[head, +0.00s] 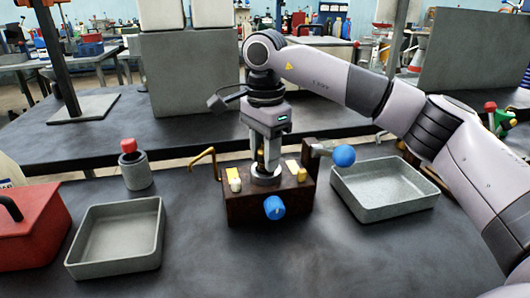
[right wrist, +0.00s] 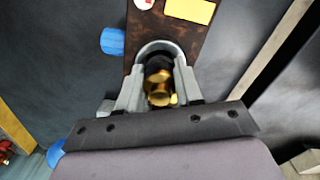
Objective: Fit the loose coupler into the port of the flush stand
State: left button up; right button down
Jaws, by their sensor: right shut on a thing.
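The flush stand (head: 242,211) is a dark brown block in the middle of the near table. It has a blue knob in front, a blue ball on its right arm, a hooked brass pipe on its left and yellow parts on top. My right gripper (head: 266,165) points straight down over the grey round port (head: 266,178) on the stand's top. In the right wrist view, the gripper (right wrist: 158,95) is shut on the brass coupler (right wrist: 158,80), with the grey port rim (right wrist: 160,46) just beyond. The fingers hide the coupler's lower end, so I cannot tell whether it is inside the port.
A grey tray (head: 117,267) stands left of the stand and another tray (head: 385,215) stands right. A grey cup (head: 137,178) with a red-topped item stands behind the left tray. A red container (head: 30,235) is at the far left. The table front is clear.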

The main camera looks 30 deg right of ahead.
jog(key=c, duration=0.7)
grip_release()
jog(key=shift+f, duration=0.15)
jog(key=shift+c, duration=0.2)
notch_tip(320, 180, up, 12)
jog(key=shift+f+p, duration=0.1)
jog(key=shift+p, duration=0.95)
jog(key=shift+r, duration=0.25)
pick_arm(q)
jog(key=shift+s+a+r, duration=0.15)
jog(key=shift+a+r, duration=0.1)
jog(key=shift+r, duration=0.3)
jog(key=shift+r, duration=0.1)
